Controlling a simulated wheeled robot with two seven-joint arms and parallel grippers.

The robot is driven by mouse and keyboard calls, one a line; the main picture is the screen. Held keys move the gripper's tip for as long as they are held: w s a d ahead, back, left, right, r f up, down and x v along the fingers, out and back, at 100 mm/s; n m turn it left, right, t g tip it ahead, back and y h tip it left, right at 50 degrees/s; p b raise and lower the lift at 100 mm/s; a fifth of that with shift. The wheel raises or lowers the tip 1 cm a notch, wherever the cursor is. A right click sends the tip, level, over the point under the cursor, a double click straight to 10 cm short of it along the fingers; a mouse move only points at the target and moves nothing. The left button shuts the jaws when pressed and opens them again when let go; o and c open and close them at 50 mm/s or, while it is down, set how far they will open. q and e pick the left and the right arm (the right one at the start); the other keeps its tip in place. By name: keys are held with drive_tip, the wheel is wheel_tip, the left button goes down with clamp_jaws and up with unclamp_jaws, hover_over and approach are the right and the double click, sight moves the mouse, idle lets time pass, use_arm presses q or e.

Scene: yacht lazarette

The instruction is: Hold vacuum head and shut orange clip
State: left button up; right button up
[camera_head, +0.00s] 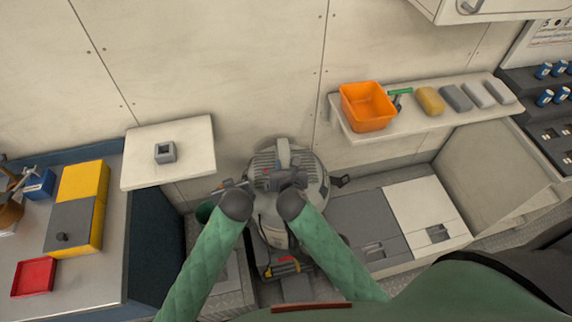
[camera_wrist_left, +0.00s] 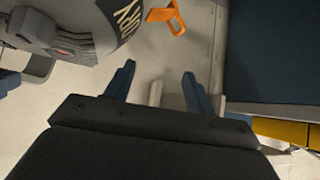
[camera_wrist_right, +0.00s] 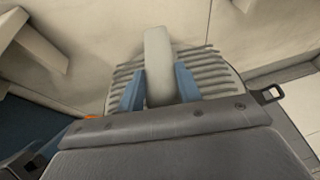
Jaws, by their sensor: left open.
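The grey vacuum head (camera_head: 312,168) sits on the floor below the wall, with a pale top handle (camera_wrist_right: 158,55). My right gripper (camera_head: 280,178) is above it; in the right wrist view its fingers lie against both sides of the handle. The orange clip (camera_wrist_left: 166,16) sticks out from the side of the vacuum (camera_wrist_left: 85,20) in the left wrist view, at the top. My left gripper (camera_wrist_left: 158,82) is open and empty, with the clip beyond its fingertips and apart from them. In the head view, my left gripper (camera_head: 224,186) is at the vacuum's left side.
A dark latch (camera_wrist_right: 270,94) sticks out at the vacuum's right. A small shelf (camera_head: 190,135) with a grey block (camera_head: 165,152) is at left, above the workbench edge. An orange bin (camera_head: 367,105) stands on the right shelf (camera_head: 430,122). Lockers (camera_head: 428,210) border the vacuum's right.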

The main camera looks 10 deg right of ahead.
drive_tip(key=c, duration=0.6)
use_arm(q)
drive_tip(key=c, duration=1.1)
use_arm(e)
drive_tip(key=shift+c, duration=0.2)
use_arm(q)
drive_tip(key=shift+a+r, duration=0.1)
drive_tip(key=shift+a, duration=0.25)
clamp_jaws()
drive_tip(key=shift+s+a+r+m+h, duration=0.25)
drive_tip(key=shift+a+r+m, duration=0.2)
drive_tip(key=shift+a+m, duration=0.45)
drive_tip(key=shift+s+a+r+m+h, duration=0.15)
drive_tip(key=shift+a+r+m+h, duration=0.25)
drive_tip(key=shift+a+m, duration=0.45)
drive_tip(key=shift+d, duration=0.15)
